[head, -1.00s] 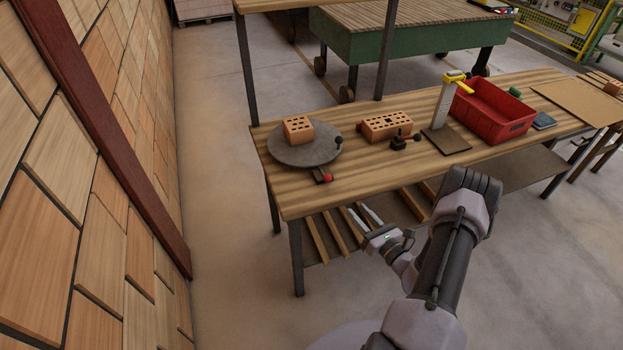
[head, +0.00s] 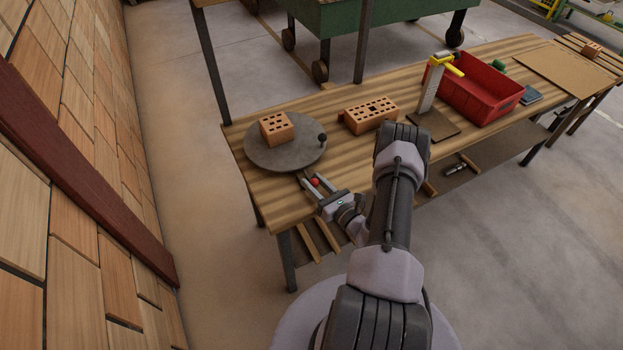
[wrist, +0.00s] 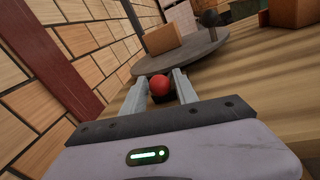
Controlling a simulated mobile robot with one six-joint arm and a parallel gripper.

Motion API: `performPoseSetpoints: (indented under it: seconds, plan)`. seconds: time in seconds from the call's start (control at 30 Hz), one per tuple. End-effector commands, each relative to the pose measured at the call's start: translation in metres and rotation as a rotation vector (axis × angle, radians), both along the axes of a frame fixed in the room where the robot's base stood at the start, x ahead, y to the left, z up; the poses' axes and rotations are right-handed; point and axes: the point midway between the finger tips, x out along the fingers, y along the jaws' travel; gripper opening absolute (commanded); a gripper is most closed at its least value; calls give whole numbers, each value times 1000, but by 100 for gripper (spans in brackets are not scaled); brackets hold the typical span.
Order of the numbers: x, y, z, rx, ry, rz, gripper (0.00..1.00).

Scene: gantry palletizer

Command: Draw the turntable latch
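The turntable (head: 262,157) is a round grey disc at the left end of the wooden bench, and its rim also shows in the wrist view (wrist: 205,48). The latch's red ball knob (head: 315,182) is at the turntable's front edge; it also shows in the wrist view (wrist: 160,86). My gripper (head: 312,180) is low at the bench's front edge, pointing at the turntable. In the wrist view its two fingers (wrist: 158,75) are apart, one on each side of the red knob, with narrow gaps showing. The latch's bar is mostly hidden.
A holed brick (head: 277,128) sits on the turntable, and a black knob (head: 322,138) stands at its rim. Another brick (head: 370,115), a stand with a yellow clamp (head: 432,85) and a red bin (head: 480,96) are farther right.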

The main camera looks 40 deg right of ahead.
Motion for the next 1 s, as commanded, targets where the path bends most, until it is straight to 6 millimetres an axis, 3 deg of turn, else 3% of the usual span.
performPoseSetpoints:
  seconds: [0.1,0.3,1.0]
  plan:
    - [0,0,0,0,0,0,35]
    - [0,0,0,0,0,1,0]
    - [0,0,0,-1,0,2,0]
